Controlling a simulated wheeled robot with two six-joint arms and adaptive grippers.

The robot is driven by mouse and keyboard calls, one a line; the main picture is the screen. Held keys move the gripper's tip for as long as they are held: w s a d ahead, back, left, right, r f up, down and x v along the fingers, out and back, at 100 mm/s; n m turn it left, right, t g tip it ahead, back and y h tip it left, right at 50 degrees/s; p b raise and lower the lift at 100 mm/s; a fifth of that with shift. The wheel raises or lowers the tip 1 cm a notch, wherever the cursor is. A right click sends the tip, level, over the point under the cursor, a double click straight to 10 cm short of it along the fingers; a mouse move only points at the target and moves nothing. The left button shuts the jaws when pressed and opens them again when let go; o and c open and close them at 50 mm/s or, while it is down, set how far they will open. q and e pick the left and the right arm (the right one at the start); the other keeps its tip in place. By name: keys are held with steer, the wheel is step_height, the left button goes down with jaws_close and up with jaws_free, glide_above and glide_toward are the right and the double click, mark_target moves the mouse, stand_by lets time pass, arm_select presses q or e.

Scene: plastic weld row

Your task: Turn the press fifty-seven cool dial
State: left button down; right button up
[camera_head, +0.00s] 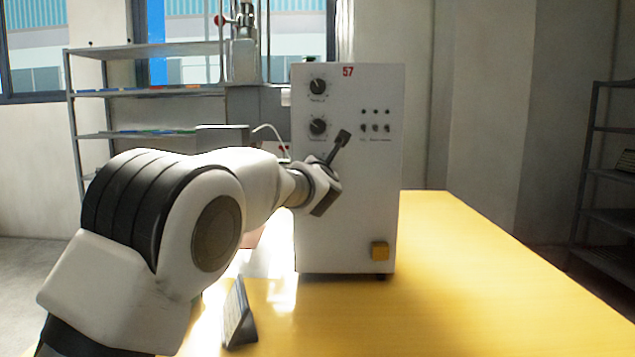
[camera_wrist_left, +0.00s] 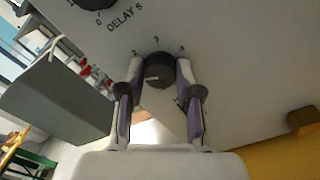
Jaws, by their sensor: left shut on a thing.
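The press cabinet (camera_head: 350,220) is a white box marked 57, standing on the yellow table. Two black dials, an upper one (camera_head: 318,87) and a lower one (camera_head: 318,126), show on its front in the head view. My left gripper (camera_wrist_left: 159,74) is shut on a black dial (camera_wrist_left: 158,66), with one finger on each side of it. Numerals 2, 3 and 4 show around this dial; its name is hidden. The dial above it (camera_wrist_left: 97,3) is labelled DELAY S. In the head view my left arm and gripper cover the held dial. My right gripper is not in view.
A dark wedge-shaped stand (camera_head: 239,316) is on the table in front. The yellow table (camera_head: 480,290) is clear to the right. Shelves (camera_head: 150,93) stand behind left.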

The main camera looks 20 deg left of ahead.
arm_select(q)
steer(key=shift+r+n+b, duration=0.15)
steer(key=shift+n+b, duration=0.7)
steer(key=shift+n, duration=0.45)
steer(key=shift+r, duration=0.1)
steer(key=c, duration=1.1)
jaws_free()
steer(key=o, duration=0.3)
steer(key=v, duration=1.2)
